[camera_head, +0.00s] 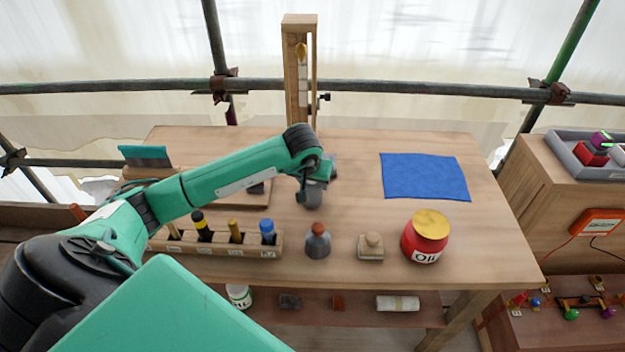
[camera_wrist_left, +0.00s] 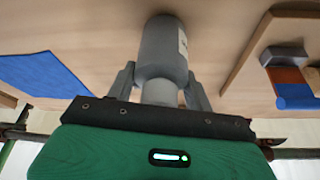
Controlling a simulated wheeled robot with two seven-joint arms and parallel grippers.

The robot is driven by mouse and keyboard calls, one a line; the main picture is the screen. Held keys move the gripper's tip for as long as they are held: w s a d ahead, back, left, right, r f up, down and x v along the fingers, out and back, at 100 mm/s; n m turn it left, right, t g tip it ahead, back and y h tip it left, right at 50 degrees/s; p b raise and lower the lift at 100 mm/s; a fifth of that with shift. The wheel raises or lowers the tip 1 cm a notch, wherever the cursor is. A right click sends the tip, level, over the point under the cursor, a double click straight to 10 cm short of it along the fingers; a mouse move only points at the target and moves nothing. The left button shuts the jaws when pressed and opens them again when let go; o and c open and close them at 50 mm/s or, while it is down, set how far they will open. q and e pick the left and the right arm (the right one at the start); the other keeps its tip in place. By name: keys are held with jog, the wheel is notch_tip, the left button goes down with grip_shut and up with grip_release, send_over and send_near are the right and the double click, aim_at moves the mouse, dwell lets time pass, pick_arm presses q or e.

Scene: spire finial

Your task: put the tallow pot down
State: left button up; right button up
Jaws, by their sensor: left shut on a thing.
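The grey tallow pot (camera_wrist_left: 163,50), a cylinder with a narrower neck and a pale label too small to read, is in my left gripper (camera_wrist_left: 163,92). The fingers close on both sides of its neck in the left wrist view. In the head view my left gripper (camera_head: 313,190) is over the middle of the wooden table (camera_head: 350,140), left of the blue cloth (camera_head: 425,177), and the arm and wrist hide most of the pot. I cannot tell whether the pot touches the tabletop. My right gripper is not in view.
A rack (camera_head: 215,243) with several tools, a grey bottle (camera_head: 317,242), a pale block (camera_head: 370,247) and a red oil jar (camera_head: 425,238) line the front. A wooden post (camera_head: 298,70) stands at the back. Bare tabletop lies between gripper and cloth.

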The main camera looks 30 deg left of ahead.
pick_arm(q)
jog(key=shift+f, duration=0.15)
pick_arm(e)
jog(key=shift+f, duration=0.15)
pick_arm(q)
jog(key=o, duration=1)
jog(key=shift+o, duration=0.2)
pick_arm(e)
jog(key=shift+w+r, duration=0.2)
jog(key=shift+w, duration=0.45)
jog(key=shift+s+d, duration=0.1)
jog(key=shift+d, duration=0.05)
